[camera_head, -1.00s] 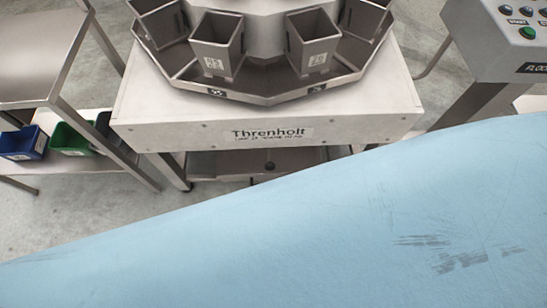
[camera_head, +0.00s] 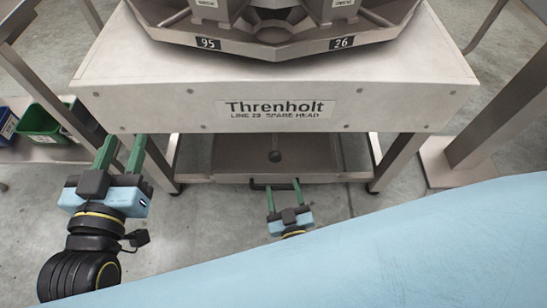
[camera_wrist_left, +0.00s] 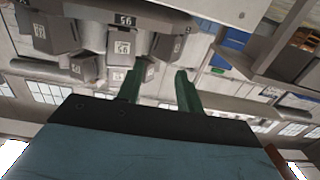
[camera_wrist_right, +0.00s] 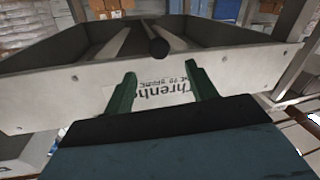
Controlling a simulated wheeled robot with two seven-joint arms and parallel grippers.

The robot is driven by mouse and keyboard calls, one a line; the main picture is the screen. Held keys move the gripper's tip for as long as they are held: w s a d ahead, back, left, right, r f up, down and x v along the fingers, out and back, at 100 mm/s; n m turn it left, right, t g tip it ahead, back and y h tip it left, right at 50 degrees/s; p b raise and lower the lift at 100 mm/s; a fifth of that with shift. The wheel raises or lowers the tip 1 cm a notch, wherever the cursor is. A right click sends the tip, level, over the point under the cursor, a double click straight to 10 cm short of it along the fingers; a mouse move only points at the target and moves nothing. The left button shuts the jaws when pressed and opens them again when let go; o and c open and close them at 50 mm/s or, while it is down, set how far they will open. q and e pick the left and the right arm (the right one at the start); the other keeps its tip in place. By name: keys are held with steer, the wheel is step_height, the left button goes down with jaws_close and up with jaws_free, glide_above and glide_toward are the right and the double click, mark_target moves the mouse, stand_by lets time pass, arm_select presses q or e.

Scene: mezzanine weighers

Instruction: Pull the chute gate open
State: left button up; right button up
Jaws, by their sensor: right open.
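Under the white Threnholt machine (camera_head: 410,100) is a grey metal tray-like front (camera_head: 330,172). My left gripper (camera_head: 121,143) is open and empty at the machine's front left corner.
Weigh buckets and a grey rim (camera_head: 270,50) sit on top of the machine. A green bin (camera_head: 42,122) and a blue bin (camera_head: 8,124) stand at left. A grey post (camera_head: 500,120) stands at right. Clear concrete floor (camera_head: 215,212) lies in front of the machine.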

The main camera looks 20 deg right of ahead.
mark_target(273, 151)
steer(key=w+b, duration=0.1)
steer(key=w, duration=0.3)
steer(key=w+b, duration=0.1)
steer(key=w, duration=0.3)
steer(key=w+d+b, duration=0.1)
steer(key=w+b, duration=0.1)
steer(key=w, duration=0.2)
steer(key=shift+w, duration=0.25)
arm_select(q)
steer(key=s+r+t+h, duration=0.2)
steer(key=s+r+t, duration=0.2)
steer(key=r+t, duration=0.5)
steer(key=shift+r+h, duration=0.4)
steer(key=shift+r, duration=0.3)
arm_select(e)
steer(key=shift+w, duration=0.45)
arm_select(q)
steer(key=shift+s+d, duration=0.1)
